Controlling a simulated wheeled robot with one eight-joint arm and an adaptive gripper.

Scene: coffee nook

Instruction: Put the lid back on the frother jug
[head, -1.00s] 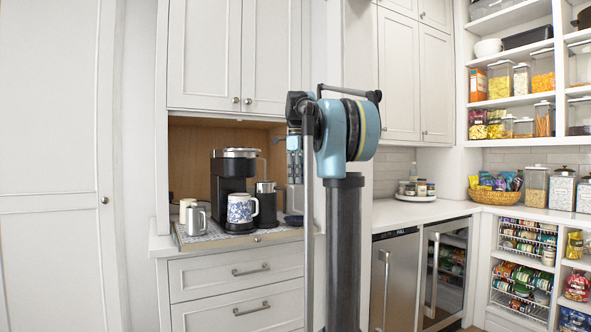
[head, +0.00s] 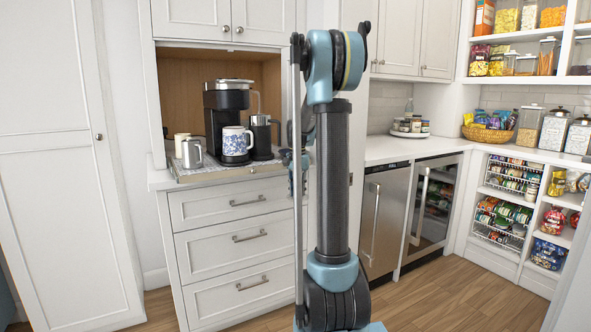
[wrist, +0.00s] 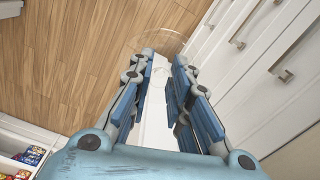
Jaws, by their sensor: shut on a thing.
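A dark frother jug (head: 262,136) with a silver rim stands upright on the counter mat, right of the blue-and-white mug, beside the coffee machine; I cannot see into its top. In the wrist view my gripper (wrist: 162,75) has its blue fingers closed in around a clear, round, thin-edged lid (wrist: 172,37), which shows faintly beyond the fingertips. My gripper is above the floor, in front of the white drawers. In the head view only small blue parts of it show, mostly hidden behind my arm, right of the jug and apart from it.
A black coffee machine (head: 222,105), a patterned mug (head: 235,142) and a steel pitcher (head: 192,153) crowd the mat (head: 205,172). Drawers (head: 238,238) lie below. The nook's right side is partly hidden by my arm. The wooden floor (head: 440,300) is clear.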

